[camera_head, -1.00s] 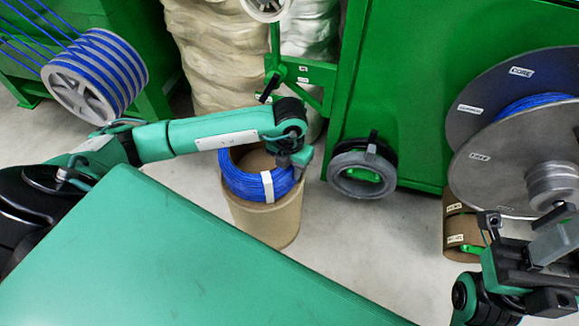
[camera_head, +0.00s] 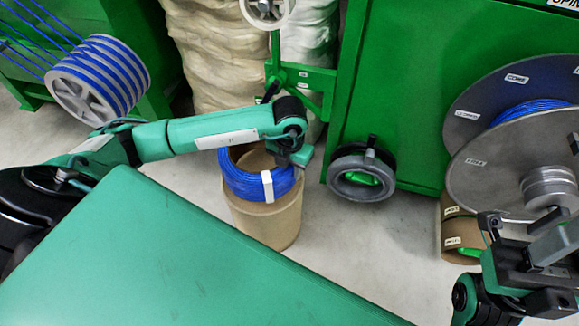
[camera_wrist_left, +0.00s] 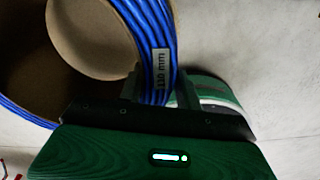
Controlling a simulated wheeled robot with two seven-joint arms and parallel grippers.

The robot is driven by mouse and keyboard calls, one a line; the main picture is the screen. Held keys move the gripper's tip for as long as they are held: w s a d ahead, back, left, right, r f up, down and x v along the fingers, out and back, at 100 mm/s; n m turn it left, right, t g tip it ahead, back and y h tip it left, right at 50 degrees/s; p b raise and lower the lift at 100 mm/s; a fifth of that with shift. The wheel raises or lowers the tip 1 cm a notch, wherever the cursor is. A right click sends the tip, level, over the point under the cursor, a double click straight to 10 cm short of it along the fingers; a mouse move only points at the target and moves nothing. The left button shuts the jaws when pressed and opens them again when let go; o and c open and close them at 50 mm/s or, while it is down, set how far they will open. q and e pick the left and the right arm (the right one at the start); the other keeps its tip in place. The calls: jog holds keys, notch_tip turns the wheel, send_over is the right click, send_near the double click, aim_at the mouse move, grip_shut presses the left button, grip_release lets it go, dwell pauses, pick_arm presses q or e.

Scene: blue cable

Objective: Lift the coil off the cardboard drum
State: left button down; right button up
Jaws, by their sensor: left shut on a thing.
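The blue cable coil (camera_head: 246,182) sits on top of the brown cardboard drum (camera_head: 265,220), with a white band on its near side. My left gripper (camera_head: 300,160) is at the coil's right side, reaching down from above. In the left wrist view the coil (camera_wrist_left: 150,30) passes between the fingers of the left gripper (camera_wrist_left: 160,88), beside a label reading "110 mm". The fingers are shut on the coil. The drum's open inside (camera_wrist_left: 95,40) shows within the ring. My right gripper (camera_head: 490,225) is at the lower right, away from the coil; its jaws are not clear.
A green machine (camera_head: 410,90) stands behind, with a grey ring-shaped wheel (camera_head: 361,178) low on its front. A large grey reel (camera_head: 500,165) is at right, with a smaller brown drum (camera_head: 452,230) below it. The floor right of the cardboard drum is clear.

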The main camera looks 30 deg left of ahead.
pick_arm(q)
jog(key=shift+r+p, duration=1.15)
jog(key=shift+r, duration=0.6)
